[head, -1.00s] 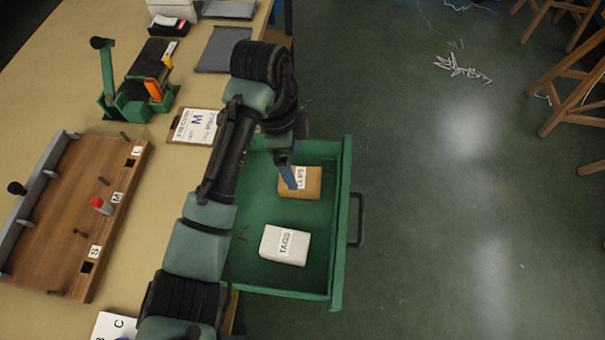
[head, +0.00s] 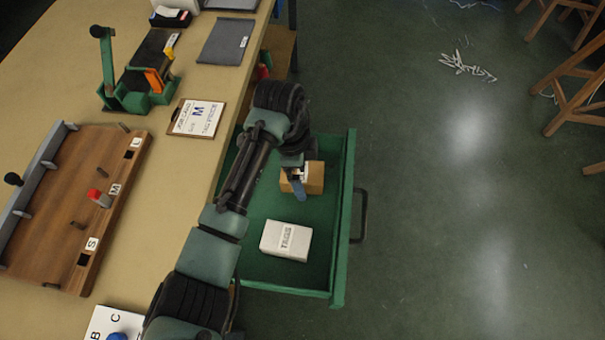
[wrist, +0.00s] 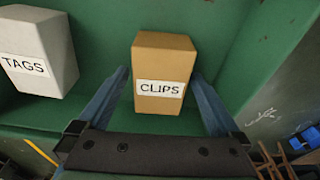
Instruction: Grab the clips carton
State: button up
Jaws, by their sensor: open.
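The clips carton (head: 314,178) is a brown box with a white label, lying in the open green drawer (head: 342,250). In the wrist view the carton (wrist: 163,62) shows its CLIPS label. My gripper (wrist: 160,88) is open, with one blue finger on each side of the carton's lower part. I cannot tell whether either finger touches it. In the head view my gripper (head: 299,190) is over the carton and hides part of it.
A white TAGS carton (head: 286,240) lies nearer in the same drawer; it also shows at the left of the wrist view (wrist: 38,52). The drawer walls stand around both cartons. The workbench (head: 165,215) is to the left, with a clipboard (head: 197,118) near its edge.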

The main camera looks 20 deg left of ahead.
jog(key=shift+f, duration=0.25)
dwell(0.3)
jog(key=c, duration=1.5)
